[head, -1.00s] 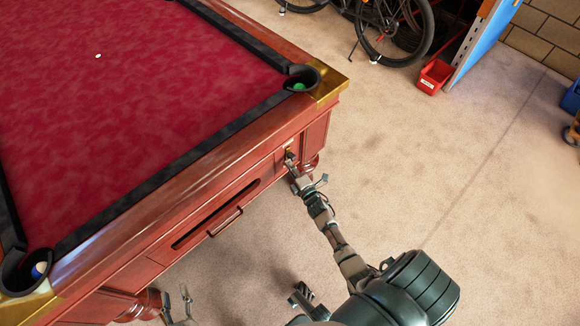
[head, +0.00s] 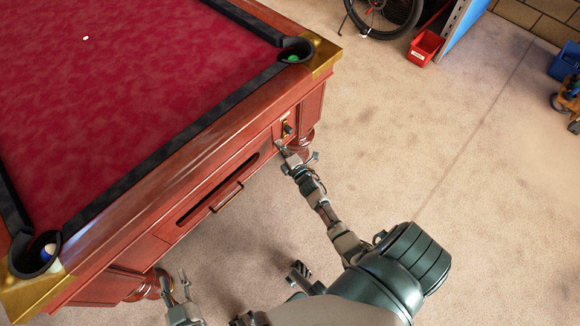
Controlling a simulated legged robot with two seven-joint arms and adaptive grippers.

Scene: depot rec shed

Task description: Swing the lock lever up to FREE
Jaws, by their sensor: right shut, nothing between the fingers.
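The lock lever (head: 288,129) is a small dark piece on a brass plate on the pool table's side, near the right corner. It is too small to read its position or any FREE marking. My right gripper (head: 280,146) is shut and empty, just below and left of the brass plate, apart from the lever. My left gripper (head: 180,280) is open and empty, low at the lower left beside a table leg.
The pool table (head: 200,135) has red cloth and a drawer with a handle (head: 228,196) left of the lock. A green ball (head: 292,58) and a white-and-blue ball (head: 48,250) sit in corner pockets. A red bin (head: 425,46) stands behind.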

